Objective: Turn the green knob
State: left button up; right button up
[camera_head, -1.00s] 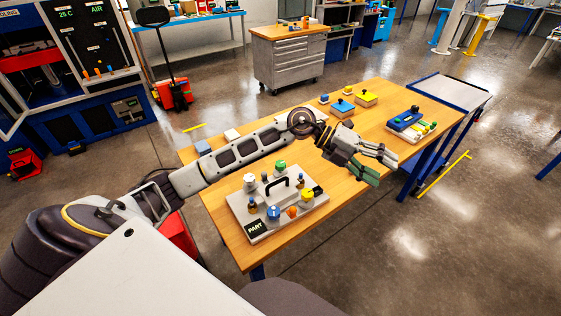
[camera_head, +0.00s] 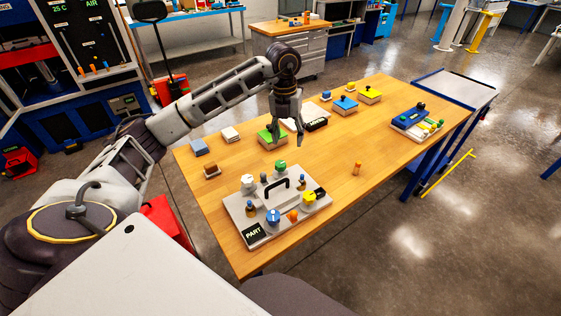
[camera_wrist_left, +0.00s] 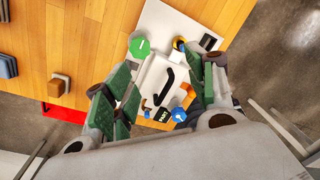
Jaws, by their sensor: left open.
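The green knob (camera_head: 281,165) stands on the far edge of a light grey panel (camera_head: 245,226) on the wooden table. In the left wrist view the green knob (camera_wrist_left: 139,45) has a white mark on its top and lies beyond the left finger. My left gripper (camera_head: 288,136) points down, open and empty, above the table beyond the panel, apart from the knob. In the left wrist view its green-padded fingers (camera_wrist_left: 165,88) are spread, with the panel's black handle (camera_wrist_left: 166,80) seen between them. My right gripper is out of view.
The panel also carries a blue knob (camera_head: 273,216), a yellow knob (camera_head: 309,197), a white knob (camera_head: 248,182) and a black handle (camera_head: 276,184). A green block (camera_head: 265,138) sits by my left gripper.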

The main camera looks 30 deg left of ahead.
aim_at(281, 163)
pick_arm(q)
jog(key=shift+n+y, duration=0.3)
jog(key=shift+y, duration=0.2)
jog(key=a+f, duration=0.1)
jog(key=f, duration=0.6)
jog(key=a+f+p, duration=0.1)
jog(key=f, duration=0.3)
jog(key=shift+a+f, duration=0.25)
jog(key=shift+a, duration=0.1)
jog(key=shift+f, duration=0.75)
jog(key=shift+c, duration=0.4)
jog(key=c, duration=1)
